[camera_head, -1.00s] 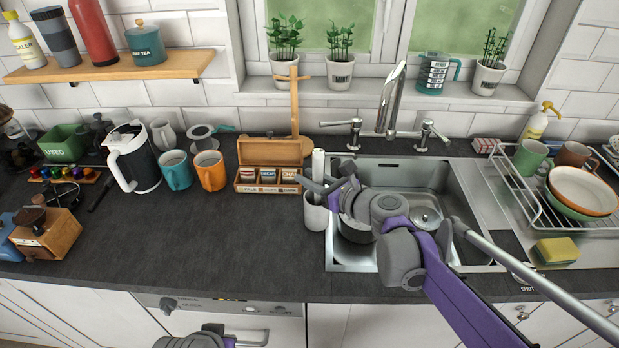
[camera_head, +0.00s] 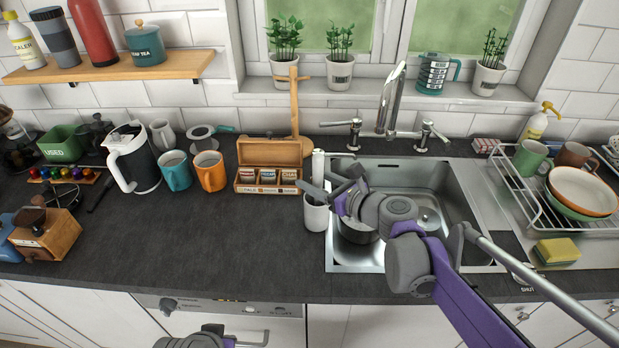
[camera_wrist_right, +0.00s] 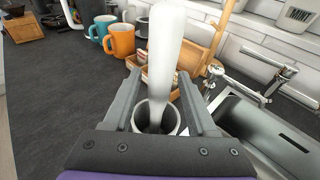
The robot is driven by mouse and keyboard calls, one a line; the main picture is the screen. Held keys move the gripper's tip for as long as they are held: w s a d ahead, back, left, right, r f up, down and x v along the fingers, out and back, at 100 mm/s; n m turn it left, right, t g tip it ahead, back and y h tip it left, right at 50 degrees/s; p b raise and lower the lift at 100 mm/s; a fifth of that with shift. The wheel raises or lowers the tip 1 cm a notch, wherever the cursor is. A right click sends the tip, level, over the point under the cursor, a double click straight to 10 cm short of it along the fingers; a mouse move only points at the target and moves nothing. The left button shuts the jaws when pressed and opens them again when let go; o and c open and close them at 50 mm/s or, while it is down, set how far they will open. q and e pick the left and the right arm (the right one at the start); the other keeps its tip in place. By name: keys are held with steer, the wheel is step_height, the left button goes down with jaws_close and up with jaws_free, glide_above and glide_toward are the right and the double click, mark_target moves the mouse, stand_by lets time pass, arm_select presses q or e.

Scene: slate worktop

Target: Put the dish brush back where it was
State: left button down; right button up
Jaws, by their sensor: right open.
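The dish brush (camera_head: 318,165) stands upright in a white cup (camera_head: 316,216) at the left edge of the sink; its pale handle points up and its lower end is hidden in the cup. In the right wrist view the handle (camera_wrist_right: 166,55) rises from the cup (camera_wrist_right: 156,117) between my fingers. My right gripper (camera_head: 322,184) is open around the handle, one finger on each side, just above the cup. Only a part of my left arm's end (camera_head: 198,339) shows at the bottom edge; its fingers cannot be made out.
The sink (camera_head: 452,215) with a pot in it lies right of the cup, under the tap (camera_head: 391,100). A tea box (camera_head: 268,188) and wooden mug stand (camera_head: 294,110) stand behind left, near an orange mug (camera_head: 210,171).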

steer(key=v, duration=1)
